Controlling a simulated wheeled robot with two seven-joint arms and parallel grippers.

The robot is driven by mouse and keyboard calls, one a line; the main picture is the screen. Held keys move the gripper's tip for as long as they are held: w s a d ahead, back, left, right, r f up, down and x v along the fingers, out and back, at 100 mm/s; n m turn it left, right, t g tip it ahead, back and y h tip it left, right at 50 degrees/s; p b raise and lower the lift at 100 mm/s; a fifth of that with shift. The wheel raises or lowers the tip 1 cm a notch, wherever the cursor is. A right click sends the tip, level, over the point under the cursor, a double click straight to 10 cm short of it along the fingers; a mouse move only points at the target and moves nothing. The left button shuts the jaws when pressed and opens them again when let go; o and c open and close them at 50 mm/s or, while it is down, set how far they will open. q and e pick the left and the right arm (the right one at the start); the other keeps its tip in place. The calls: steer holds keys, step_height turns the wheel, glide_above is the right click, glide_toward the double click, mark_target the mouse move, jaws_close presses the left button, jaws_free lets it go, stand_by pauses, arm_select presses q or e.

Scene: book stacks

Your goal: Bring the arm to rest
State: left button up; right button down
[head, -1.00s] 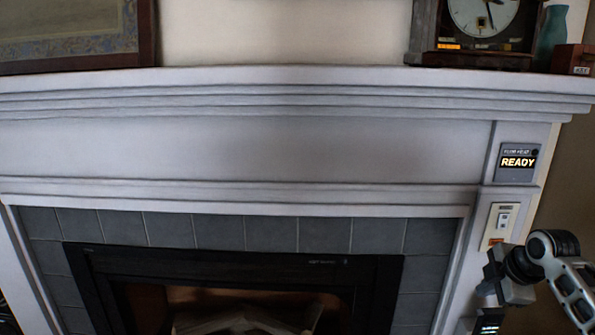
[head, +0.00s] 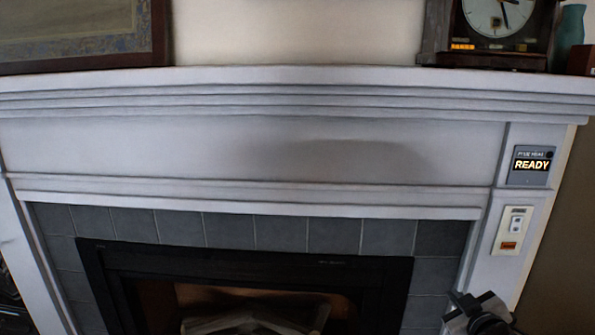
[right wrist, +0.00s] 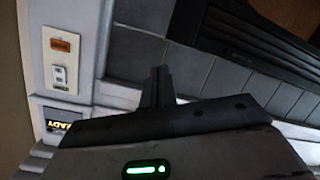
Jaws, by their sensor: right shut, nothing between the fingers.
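My right gripper (head: 478,312) shows at the lower right of the head view, in front of the right leg of the white fireplace surround. In the right wrist view its dark fingers (right wrist: 157,86) are together with nothing between them. It appears apart from the wall switch plate (head: 513,230), which sits above and to the right of it. The switch plate also shows in the right wrist view (right wrist: 61,60). Most of my right arm is outside the head view. My left gripper is not in view.
A panel reading READY (head: 532,165) is above the switch plate. The mantel shelf (head: 300,80) carries a clock (head: 497,15), a teal vase (head: 571,25) and a framed picture (head: 80,35). The dark firebox (head: 250,270) is below, framed by grey tiles (head: 280,233).

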steer(key=s+a+f+g+y, duration=0.2)
steer(key=s+a+f, duration=1)
steer(key=s, duration=0.1)
steer(key=s+a+f+m+g+y, duration=0.1)
steer(key=s+a, duration=0.3)
steer(key=s, duration=0.3)
steer(key=s+a+f+m+g+y, duration=0.1)
steer(key=s+a, duration=0.3)
steer(key=s, duration=0.4)
steer(key=shift+a+f+g, duration=0.3)
steer(key=shift+a+f, duration=0.05)
steer(key=shift+f, duration=0.15)
